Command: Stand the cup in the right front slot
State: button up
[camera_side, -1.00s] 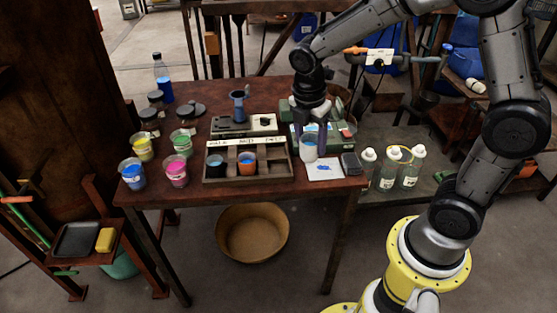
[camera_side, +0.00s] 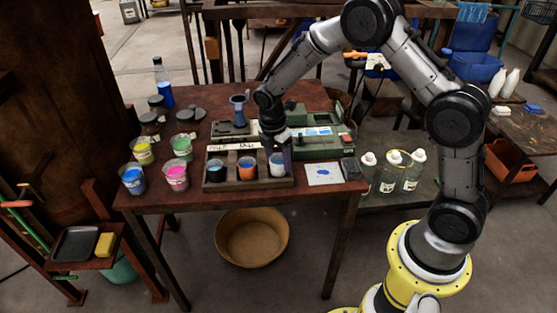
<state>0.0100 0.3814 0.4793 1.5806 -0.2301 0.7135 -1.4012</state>
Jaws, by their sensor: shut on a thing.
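The cup (camera_side: 277,166) is pale with blue contents and stands upright at the right front slot of the dark rack (camera_side: 235,184). My gripper (camera_side: 277,146) comes down from above and is shut on the cup at its upper part. Its fingers partly hide the slot's back and the rack's label strip. A dark cup with blue contents (camera_side: 215,171) stands in the left front slot. A cup with orange sides and blue contents (camera_side: 247,168) stands in the middle front slot. I cannot tell whether the held cup rests on the slot's floor.
Open paint cups, including a pink one (camera_side: 176,177), stand left.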

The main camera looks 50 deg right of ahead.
aim_at(275, 176)
jog(key=shift+f, duration=0.35)
jog(key=o, duration=1.4)
jog(key=shift+r, duration=0.15)
jog(key=s+a+r+m+t, duration=0.1)
jog(key=s+r+m, duration=0.15)
jog(key=r, duration=0.65)
jog(key=s+a+r+m, duration=0.1)
jog(key=s+r+m, duration=0.15)
jog(key=r, duration=0.75)
jog(key=s+r+m+t, duration=0.1)
jog(key=s+m, duration=0.3)
jog(key=s, duration=0.3)
jog(key=s+a+r+m+t+y, duration=0.1)
jog(key=s+m+t, duration=0.1)
jog(key=s+m, duration=0.2)
jog(key=s+r+m+t, duration=0.1)
jog(key=s+m, duration=0.4)
jog(key=s, duration=0.6)
jog(key=shift+s+a+r+t+y, duration=0.1)
jog(key=shift+a+r+t+y, duration=0.2)
jog(key=shift+a+r+y, duration=0.1)
